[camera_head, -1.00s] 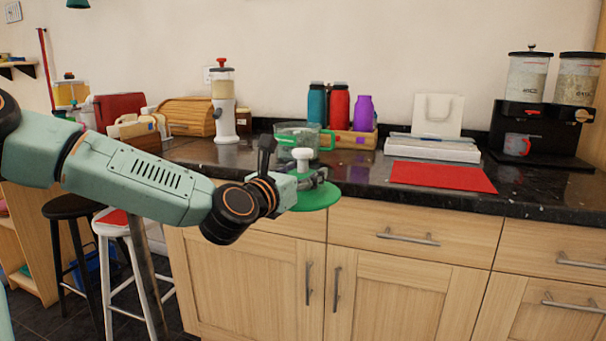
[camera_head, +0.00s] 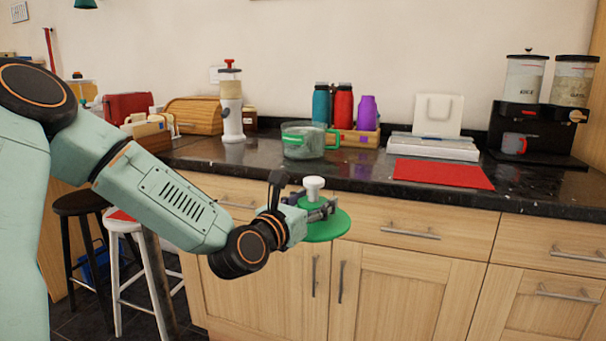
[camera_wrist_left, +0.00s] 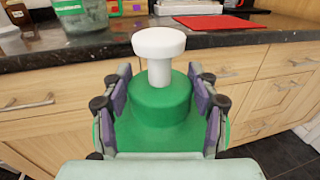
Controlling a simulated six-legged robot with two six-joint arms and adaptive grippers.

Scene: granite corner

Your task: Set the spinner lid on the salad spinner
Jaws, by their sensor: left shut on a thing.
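The spinner lid is a green disc (camera_head: 326,226) with a raised green hub and a white knob (camera_head: 314,186). My left gripper (camera_head: 318,208) is shut on the lid and holds it level in front of the counter, below the countertop edge. In the left wrist view the lid's green hub (camera_wrist_left: 160,103) sits between the two fingers, with the white knob upright above. The salad spinner (camera_head: 303,143) is a clear bowl with a green handle, open at the top, standing on the counter behind and above the lid. My right gripper is not in view.
The dark granite counter (camera_head: 360,176) has a front edge between the lid and the bowl. A red mat (camera_head: 442,173) lies to the right. Several bottles (camera_head: 343,106) stand behind the bowl, and a white grinder (camera_head: 231,110) stands to its left.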

